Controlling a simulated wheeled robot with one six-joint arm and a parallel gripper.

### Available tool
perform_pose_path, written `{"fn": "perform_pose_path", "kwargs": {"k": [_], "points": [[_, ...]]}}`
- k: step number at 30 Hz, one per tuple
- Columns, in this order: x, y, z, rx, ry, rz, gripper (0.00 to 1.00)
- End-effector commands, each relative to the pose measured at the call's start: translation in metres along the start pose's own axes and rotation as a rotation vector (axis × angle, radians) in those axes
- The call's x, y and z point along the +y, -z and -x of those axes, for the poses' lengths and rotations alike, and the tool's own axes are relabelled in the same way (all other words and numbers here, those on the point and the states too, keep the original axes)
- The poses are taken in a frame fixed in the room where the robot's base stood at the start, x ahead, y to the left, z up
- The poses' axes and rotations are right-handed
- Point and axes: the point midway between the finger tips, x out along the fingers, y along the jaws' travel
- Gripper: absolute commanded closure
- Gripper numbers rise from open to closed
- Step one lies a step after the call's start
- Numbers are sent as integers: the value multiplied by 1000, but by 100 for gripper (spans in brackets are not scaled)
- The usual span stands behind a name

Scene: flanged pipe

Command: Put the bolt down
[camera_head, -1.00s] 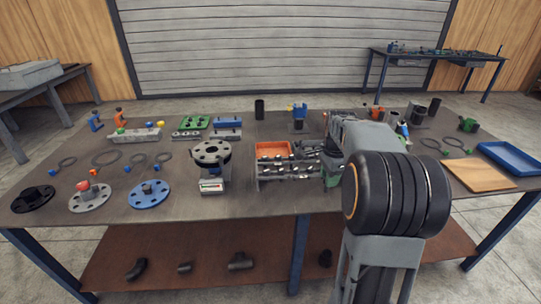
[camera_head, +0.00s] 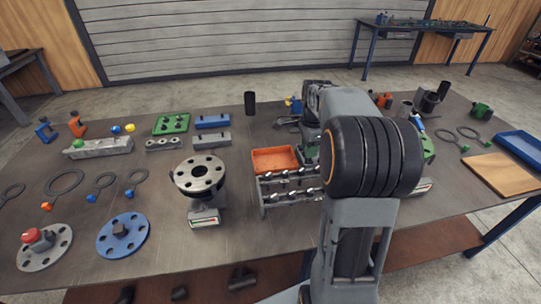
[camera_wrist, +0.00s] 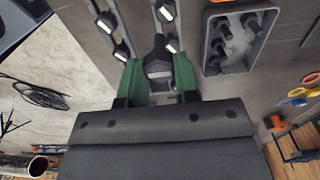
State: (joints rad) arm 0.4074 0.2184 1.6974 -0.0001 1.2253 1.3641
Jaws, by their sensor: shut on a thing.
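My gripper (camera_wrist: 159,82) has green fingers and is shut on a dark bolt (camera_wrist: 158,50) in the wrist view. The bolt's lower part is hidden between the fingers. A rack (camera_head: 262,197) with several shiny-ended bolts stands on the table in the head view. Some of these bolts (camera_wrist: 106,22) also show beside and beyond the fingers in the wrist view. In the head view my arm hides most of the gripper and the held bolt. I cannot tell whether the held bolt touches the rack.
An orange bin (camera_head: 274,160) stands behind the rack. A grey tray (camera_wrist: 212,62) holds several dark bolts, right of the fingers in the wrist view. A flanged pipe (camera_head: 199,176) stands left of the rack. Blue (camera_head: 124,236) and grey flanges lie at front left. Bare table lies between flanges and pipe.

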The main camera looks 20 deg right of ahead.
Motion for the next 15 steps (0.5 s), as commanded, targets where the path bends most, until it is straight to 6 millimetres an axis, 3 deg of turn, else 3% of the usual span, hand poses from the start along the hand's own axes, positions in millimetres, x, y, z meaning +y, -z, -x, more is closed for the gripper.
{"fn": "perform_pose_path", "kwargs": {"k": [11,15], "points": [[-72,-49,-37,0,-4,8,98],[-89,-59,-63,0,-4,4,98]]}}
